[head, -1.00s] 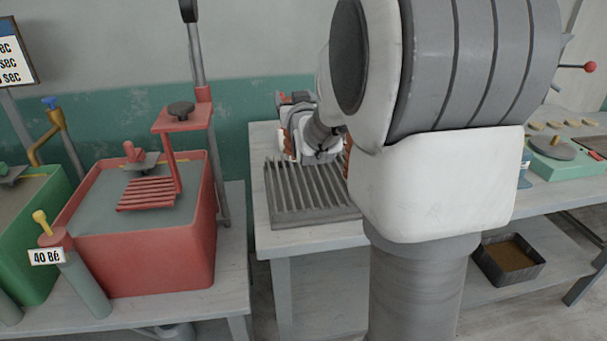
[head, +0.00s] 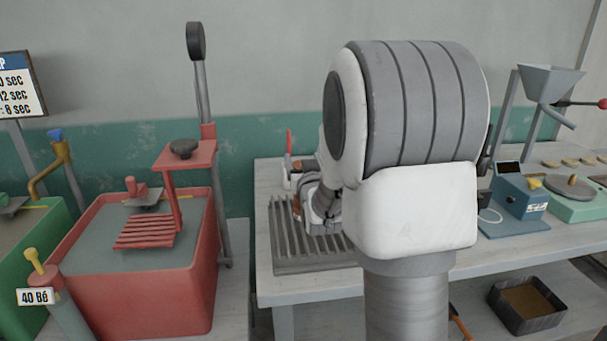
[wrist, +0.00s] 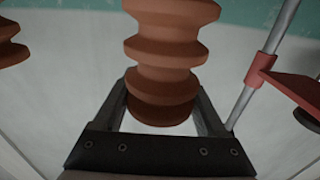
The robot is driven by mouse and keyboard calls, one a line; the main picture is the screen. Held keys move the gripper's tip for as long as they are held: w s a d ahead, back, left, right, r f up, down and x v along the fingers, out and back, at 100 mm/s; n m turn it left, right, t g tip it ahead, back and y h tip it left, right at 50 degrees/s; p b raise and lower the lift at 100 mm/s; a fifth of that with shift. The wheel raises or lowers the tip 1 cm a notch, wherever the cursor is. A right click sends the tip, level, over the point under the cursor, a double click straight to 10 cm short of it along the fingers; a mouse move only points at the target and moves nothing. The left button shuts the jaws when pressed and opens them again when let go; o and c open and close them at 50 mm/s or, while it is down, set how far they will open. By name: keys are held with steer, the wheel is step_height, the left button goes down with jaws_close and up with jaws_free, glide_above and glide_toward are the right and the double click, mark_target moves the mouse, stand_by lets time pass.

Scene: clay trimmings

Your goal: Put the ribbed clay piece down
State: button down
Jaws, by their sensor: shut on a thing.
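The ribbed clay piece (wrist: 165,65) is reddish brown with thick ridges. In the wrist view it stands between the two fingers of my gripper (wrist: 165,112), which is shut on it near its rounded end; its other end runs out of the picture. In the head view my gripper (head: 325,215) is over the right part of a grey slatted rack (head: 290,240) on the white table. My arm hides much of that area. I cannot make out the held piece there, nor whether it touches the rack.
Another ribbed brown piece (wrist: 10,45) shows at the wrist view's left edge. A red tank (head: 160,290) with a post and bracket stands left of the table (head: 330,290). A blue device (head: 515,205) is on the table at right. The rack's left slats are clear.

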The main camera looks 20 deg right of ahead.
steer(key=shift+f, duration=1.3)
steer(key=shift+f+b, duration=0.2)
steer(key=shift+b, duration=0.2)
jaws_free()
steer(key=shift+r, duration=0.15)
